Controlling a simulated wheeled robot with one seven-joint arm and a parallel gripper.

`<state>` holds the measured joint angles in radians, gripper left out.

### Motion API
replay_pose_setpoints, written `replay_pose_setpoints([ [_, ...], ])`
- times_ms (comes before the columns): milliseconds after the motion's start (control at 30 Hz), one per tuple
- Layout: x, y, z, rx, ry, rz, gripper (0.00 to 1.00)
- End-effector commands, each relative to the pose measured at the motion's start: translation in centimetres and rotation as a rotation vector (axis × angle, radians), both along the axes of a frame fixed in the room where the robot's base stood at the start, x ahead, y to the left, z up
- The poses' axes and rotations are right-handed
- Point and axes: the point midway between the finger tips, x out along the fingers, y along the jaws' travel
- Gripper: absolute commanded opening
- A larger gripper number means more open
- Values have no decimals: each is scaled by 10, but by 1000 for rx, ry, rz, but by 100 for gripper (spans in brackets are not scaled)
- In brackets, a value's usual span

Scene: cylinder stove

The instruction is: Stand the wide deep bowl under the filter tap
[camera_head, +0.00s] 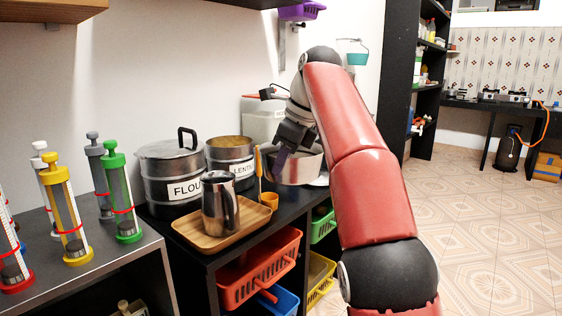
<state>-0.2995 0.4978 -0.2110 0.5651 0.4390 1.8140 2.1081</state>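A wide, deep, shiny metal bowl (305,167) stands or hangs at the far end of the black counter; I cannot tell whether its base touches the counter. My gripper (279,160) points down at the bowl's left side and overlaps its near rim in the picture. Its fingers are dark and small, so whether they are open or shut on the rim is unclear. A whitish container (260,121), perhaps the water filter, stands behind the bowl against the wall. Its tap cannot be made out; my arm and the bowl cover part of that area.
A wooden tray (193,235) with a steel jug (220,203) sits at the counter's near end. Pots labelled FLOUR (172,178) and LENTILS (231,160) stand behind it. Coloured baskets (258,270) fill the shelves below.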

Motion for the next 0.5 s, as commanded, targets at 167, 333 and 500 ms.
replay_pose_setpoints([
  [167, -2, -5, -10, 2, 1, 38, 0],
  [333, -5, -8, -21, 2, 0, 75, 0],
  [500, -9, -16, -42, 1, 4, 143, 0],
])
